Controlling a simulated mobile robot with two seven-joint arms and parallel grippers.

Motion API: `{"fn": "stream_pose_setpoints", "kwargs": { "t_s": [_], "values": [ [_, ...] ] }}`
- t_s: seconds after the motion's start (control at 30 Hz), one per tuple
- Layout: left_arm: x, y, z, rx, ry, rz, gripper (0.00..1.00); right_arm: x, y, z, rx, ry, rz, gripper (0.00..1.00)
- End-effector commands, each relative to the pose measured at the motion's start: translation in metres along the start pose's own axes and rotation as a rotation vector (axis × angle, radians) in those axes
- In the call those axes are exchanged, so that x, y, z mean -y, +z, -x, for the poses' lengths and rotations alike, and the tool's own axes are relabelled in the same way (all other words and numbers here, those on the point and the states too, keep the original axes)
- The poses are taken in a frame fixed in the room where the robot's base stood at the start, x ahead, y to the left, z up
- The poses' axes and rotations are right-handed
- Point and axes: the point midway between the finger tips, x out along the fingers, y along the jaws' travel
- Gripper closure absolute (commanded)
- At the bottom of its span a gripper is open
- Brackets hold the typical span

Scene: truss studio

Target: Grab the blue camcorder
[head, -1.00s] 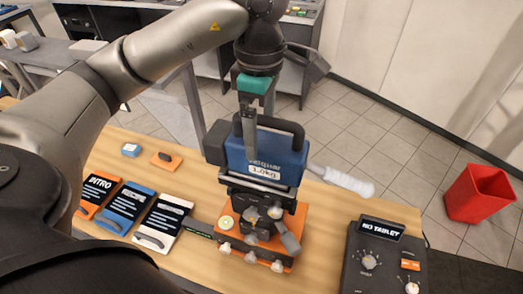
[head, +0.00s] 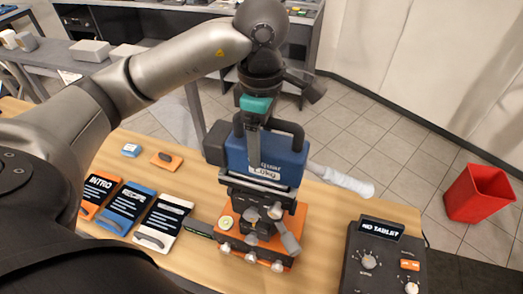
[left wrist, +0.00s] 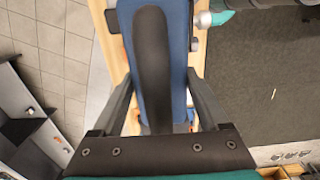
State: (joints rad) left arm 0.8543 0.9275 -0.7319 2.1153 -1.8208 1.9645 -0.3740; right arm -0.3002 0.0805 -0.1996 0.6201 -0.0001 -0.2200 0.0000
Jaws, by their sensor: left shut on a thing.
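The blue camcorder (head: 285,155) has a black top handle and a white weight label. It stands upright on a black mount over an orange base (head: 228,240) on the wooden table. My left gripper (head: 254,158) reaches down onto it from above and is shut on it. In the left wrist view, the camcorder's blue body and black handle (left wrist: 155,65) lie between the two fingers. The fingers hide part of its side in the head view. My right gripper is not in view.
A white ribbed handle (head: 342,180) sticks out right of the camcorder. A black control panel (head: 380,262) stands at the right. Three cards, including a blue one (head: 124,207), lie at the left. A red bin (head: 478,194) stands on the floor.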

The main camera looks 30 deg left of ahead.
Motion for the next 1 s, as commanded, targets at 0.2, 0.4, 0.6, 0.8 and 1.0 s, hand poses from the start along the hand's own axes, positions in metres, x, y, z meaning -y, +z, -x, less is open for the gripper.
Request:
{"fn": "stream_pose_setpoints", "kwargs": {
  "t_s": [0.2, 0.4, 0.6, 0.8, 1.0],
  "values": [
    [0.0000, -0.0001, 0.0003, 0.000, 0.000, 0.000, 0.70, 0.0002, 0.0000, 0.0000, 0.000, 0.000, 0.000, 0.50],
    [0.0000, 0.0000, 0.0004, 0.000, 0.000, 0.000, 0.92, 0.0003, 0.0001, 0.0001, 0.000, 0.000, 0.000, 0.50],
    [-0.0001, 0.0000, 0.0004, 0.000, 0.000, 0.000, 1.00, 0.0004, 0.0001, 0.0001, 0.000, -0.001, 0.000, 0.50],
    [-0.0010, 0.0002, 0.0020, 0.003, 0.005, 0.001, 1.00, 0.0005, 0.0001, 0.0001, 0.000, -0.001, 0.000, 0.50],
    [-0.0011, 0.0003, 0.0036, 0.003, 0.005, 0.001, 1.00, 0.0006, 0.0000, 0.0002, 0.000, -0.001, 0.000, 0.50]
  ]
}}
